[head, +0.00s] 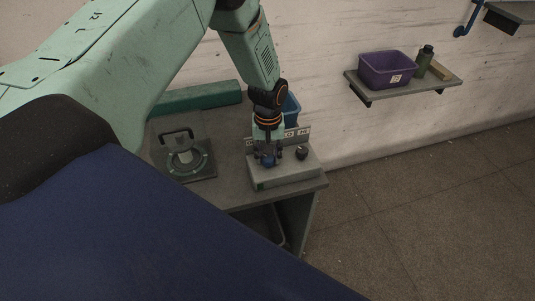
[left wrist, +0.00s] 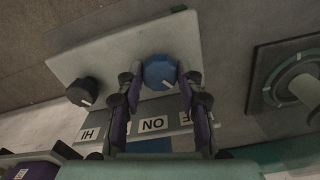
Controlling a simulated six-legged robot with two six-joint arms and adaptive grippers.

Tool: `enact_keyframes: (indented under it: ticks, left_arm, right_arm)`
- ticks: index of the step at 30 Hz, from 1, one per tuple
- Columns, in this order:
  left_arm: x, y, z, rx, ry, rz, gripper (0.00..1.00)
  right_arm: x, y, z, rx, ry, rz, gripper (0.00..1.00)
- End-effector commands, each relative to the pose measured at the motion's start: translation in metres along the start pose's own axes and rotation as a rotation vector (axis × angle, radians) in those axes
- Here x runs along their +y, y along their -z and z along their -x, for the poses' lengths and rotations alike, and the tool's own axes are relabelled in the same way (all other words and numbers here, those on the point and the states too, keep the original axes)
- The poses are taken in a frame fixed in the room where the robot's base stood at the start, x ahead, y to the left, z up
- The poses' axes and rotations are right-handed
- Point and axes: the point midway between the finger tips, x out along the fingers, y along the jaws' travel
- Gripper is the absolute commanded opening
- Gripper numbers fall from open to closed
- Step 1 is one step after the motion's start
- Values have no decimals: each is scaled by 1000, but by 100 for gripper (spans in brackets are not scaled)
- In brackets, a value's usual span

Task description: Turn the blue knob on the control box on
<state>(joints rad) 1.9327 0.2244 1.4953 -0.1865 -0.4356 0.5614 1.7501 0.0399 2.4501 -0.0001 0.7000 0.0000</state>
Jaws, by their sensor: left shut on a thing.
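The control box (head: 285,174) is a grey box on the table, with a label strip behind it. In the left wrist view, the control box (left wrist: 110,48) carries the blue knob (left wrist: 159,72) and a black knob (left wrist: 83,91). The blue knob also shows in the head view (head: 268,161), partly hidden by the fingers. My left gripper (head: 267,156) points down over the box. In the left wrist view, my left gripper (left wrist: 158,80) has its fingers on both sides of the blue knob, shut on it. My right gripper is not in view.
The black knob (head: 302,153) sits right beside the gripper. A plate with a handle and ring (head: 186,162) lies to the left. A blue bin (head: 291,109) and a green block (head: 200,97) stand behind. A wall shelf (head: 405,85) holds a purple bin (head: 387,69).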

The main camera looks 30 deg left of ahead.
Motion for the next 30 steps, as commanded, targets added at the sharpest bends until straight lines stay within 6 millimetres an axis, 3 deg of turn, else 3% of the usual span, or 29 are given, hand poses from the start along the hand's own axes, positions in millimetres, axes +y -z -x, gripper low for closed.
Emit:
enact_keyframes:
  ticks: [3,14,30]
  left_arm:
    - [-1,1,0,0,1,0,5]
    - [-1,1,0,2,0,-69,5]
    - [0,2,0,5,-1,-528,5]
  right_arm:
    - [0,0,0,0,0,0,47]
    - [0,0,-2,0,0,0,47]
    - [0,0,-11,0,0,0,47]
